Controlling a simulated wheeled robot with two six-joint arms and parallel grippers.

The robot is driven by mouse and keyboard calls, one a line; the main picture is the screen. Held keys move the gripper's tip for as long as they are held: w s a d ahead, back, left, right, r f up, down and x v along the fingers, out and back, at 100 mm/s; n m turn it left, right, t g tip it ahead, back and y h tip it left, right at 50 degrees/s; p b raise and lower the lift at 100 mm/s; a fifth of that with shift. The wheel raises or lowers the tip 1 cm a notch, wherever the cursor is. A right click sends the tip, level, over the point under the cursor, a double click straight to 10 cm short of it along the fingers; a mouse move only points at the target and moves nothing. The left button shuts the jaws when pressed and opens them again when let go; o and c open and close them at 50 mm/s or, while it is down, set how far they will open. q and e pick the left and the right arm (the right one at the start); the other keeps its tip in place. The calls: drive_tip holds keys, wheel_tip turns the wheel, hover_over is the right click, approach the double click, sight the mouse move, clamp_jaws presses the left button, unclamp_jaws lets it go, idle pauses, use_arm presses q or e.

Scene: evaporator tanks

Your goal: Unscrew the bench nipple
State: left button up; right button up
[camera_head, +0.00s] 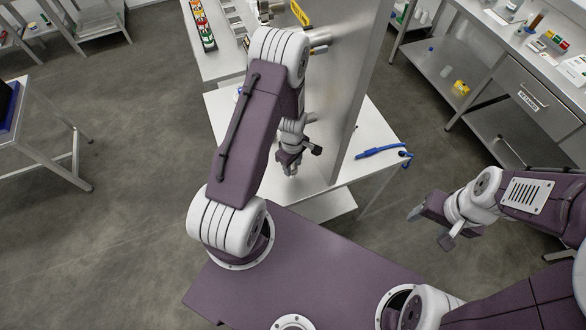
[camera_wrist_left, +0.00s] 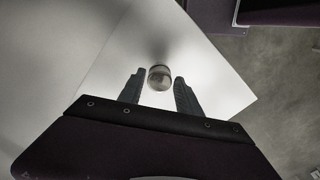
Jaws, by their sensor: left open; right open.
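The bench nipple (camera_wrist_left: 159,77), a short shiny metal cylinder, stands at the pale bench surface in the left wrist view. It sits between and slightly beyond the two dark fingertips of my left gripper (camera_wrist_left: 158,88). The fingers are open with a gap to it on both sides, and I see no contact. In the head view my left gripper (camera_head: 290,168) is low over the white bench (camera_head: 325,185), beside the upright steel panel. The nipple cannot be made out there. My right gripper (camera_head: 431,228) is open and empty, right of the bench and over the floor.
An upright steel panel (camera_head: 357,90) rises right beside my left gripper. A blue tool or hose (camera_head: 380,152) lies on the bench's right part. Small coloured items (camera_head: 205,35) are on the back bench. A steel bench with drawers (camera_head: 535,85) stands at right.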

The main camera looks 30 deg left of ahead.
use_arm(q)
drive_tip(key=m, duration=2)
drive_tip(key=shift+m, duration=0.3)
clamp_jaws()
drive_tip(key=n, duration=0.3)
drive_tip(key=shift+w+n, duration=0.1)
drive_tip(key=shift+n, duration=1)
